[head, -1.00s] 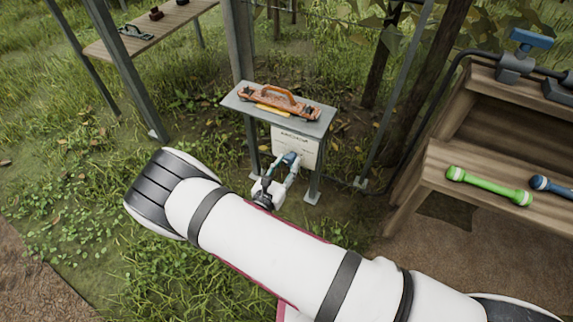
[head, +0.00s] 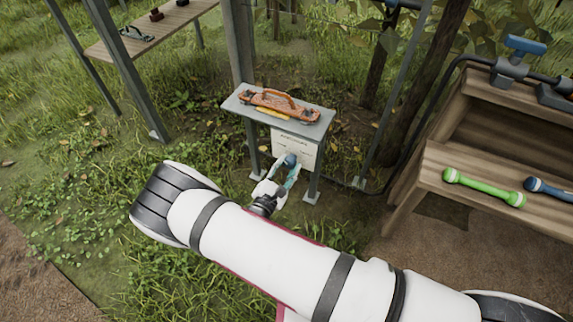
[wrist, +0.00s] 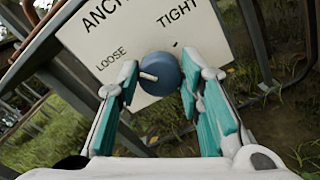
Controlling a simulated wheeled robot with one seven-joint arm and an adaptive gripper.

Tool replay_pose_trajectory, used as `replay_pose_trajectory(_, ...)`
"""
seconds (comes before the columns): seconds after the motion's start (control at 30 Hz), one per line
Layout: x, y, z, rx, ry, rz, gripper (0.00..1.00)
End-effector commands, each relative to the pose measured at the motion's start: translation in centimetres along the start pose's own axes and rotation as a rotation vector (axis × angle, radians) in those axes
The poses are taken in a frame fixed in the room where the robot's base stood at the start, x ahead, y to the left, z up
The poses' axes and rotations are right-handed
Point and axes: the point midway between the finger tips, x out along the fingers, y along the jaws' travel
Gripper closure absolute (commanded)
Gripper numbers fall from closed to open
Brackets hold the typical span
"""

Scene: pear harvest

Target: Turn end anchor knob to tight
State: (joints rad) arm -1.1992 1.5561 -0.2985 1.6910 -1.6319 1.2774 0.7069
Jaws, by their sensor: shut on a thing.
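The end anchor knob (wrist: 163,73) is round and blue, on a white sign panel (wrist: 215,32) marked LOOSE at left and TIGHT at upper right. Its white pointer points left, towards the LOOSE side, away from the dark tick by TIGHT. In the wrist view my gripper (wrist: 157,84) is shut on the knob, with one teal-padded finger on each side. In the head view the knob (head: 290,160) is small at the front of the panel (head: 294,142), with my gripper (head: 287,164) at it.
Above the panel is a small grey table (head: 240,104) holding an orange handled tool (head: 278,104). Wooden shelves at right hold a green bar (head: 484,187) and a blue one (head: 545,187). Metal posts stand close by. Grass lies in front.

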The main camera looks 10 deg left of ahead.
Motion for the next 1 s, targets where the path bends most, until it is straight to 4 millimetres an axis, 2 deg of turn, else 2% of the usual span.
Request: replay_pose_trajectory(1.0, 0.01, -0.33, -0.07, 0.963, 0.001, -0.001, 0.94)
